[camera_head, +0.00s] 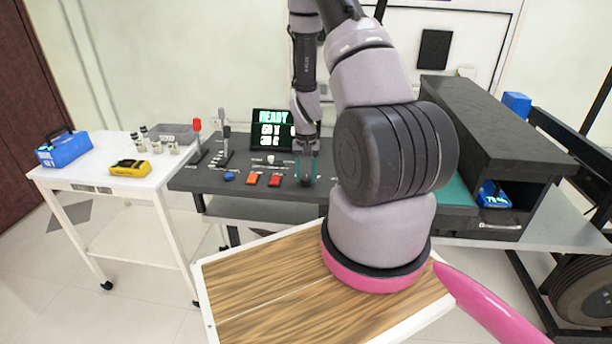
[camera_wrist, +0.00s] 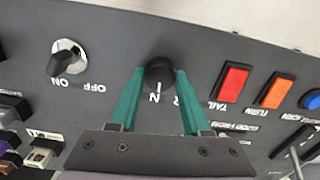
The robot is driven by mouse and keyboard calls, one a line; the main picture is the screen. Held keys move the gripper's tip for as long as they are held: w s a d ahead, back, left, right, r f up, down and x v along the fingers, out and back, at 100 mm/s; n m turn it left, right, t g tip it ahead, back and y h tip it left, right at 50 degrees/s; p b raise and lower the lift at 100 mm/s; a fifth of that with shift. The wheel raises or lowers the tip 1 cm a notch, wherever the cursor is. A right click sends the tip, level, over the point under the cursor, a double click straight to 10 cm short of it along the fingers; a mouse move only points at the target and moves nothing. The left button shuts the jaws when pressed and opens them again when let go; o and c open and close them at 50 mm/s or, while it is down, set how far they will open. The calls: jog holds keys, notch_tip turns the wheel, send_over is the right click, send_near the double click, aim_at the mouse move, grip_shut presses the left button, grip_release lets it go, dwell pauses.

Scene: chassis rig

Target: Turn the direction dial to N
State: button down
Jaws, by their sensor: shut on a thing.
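The direction dial (camera_wrist: 158,70) is a round black knob on the dark panel in the wrist view. My gripper (camera_wrist: 157,84) is shut on it, with one teal finger on each side. A short white mark on the knob's near side points toward the letter N printed just below it. The letter R stands to the right of N, partly behind a finger; any further letter is hidden. In the head view my gripper (camera_head: 306,168) is down at the dark console (camera_head: 240,182), and the dial is hidden there.
An OFF/ON switch (camera_wrist: 66,60) and red TAIL (camera_wrist: 230,82) and orange TURN (camera_wrist: 276,90) buttons flank the dial. A screen (camera_head: 272,130) reads READY. Two levers rise at the console's left; a black shelf box (camera_head: 490,125) stands right. A white cart (camera_head: 105,178) stands left.

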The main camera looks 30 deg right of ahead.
aim_at(306, 178)
jog(key=shift+m, duration=0.5)
jog(key=shift+c, duration=1.8)
grip_release()
jog(key=shift+r, duration=0.1)
notch_tip(306, 178, up, 11)
jog(key=shift+f, duration=0.2)
